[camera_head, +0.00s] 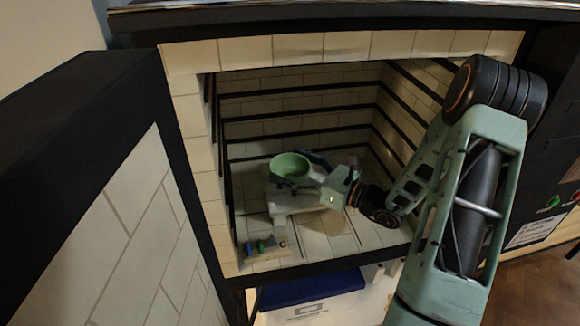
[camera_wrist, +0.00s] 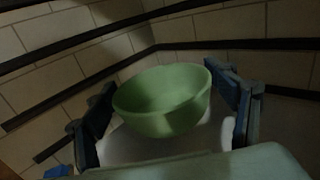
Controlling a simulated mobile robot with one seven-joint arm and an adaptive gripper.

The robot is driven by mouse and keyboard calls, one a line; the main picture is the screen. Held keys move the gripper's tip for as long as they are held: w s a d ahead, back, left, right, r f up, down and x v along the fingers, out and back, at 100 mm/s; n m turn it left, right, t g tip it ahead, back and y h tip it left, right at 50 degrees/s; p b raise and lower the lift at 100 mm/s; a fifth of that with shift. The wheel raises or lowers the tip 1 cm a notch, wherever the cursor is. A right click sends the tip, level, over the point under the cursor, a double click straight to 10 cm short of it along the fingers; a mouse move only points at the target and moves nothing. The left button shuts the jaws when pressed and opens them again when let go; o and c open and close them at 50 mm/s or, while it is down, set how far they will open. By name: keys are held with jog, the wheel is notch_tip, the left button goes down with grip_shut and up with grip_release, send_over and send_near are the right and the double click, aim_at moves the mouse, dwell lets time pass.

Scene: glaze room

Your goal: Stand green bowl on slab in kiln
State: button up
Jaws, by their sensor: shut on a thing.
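The green bowl (camera_head: 290,166) is upright inside the kiln (camera_head: 300,75), over the pale slab (camera_head: 288,206). My gripper (camera_head: 300,170) reaches in from the right and is shut on the bowl. In the wrist view the bowl (camera_wrist: 165,100) sits between the two dark blue fingers of my gripper (camera_wrist: 170,105), with the slab (camera_wrist: 120,145) pale below it. The bowl looks very close to the slab; I cannot tell whether its base touches.
The kiln's brick walls carry dark horizontal bars. Small coloured cones (camera_head: 262,246) stand on the kiln floor at the front left. The open kiln door (camera_head: 120,230) is at the left. A blue-lidded box (camera_head: 310,290) is below the opening.

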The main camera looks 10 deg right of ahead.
jog(key=shift+f, duration=0.2)
jog(key=o, duration=1.4)
jog(key=shift+r, duration=0.15)
jog(key=shift+s+d+r, duration=0.1)
jog(key=shift+d, duration=0.1)
jog(key=v, duration=1.1)
jog(key=shift+s+d, duration=0.15)
jog(key=shift+s, duration=0.1)
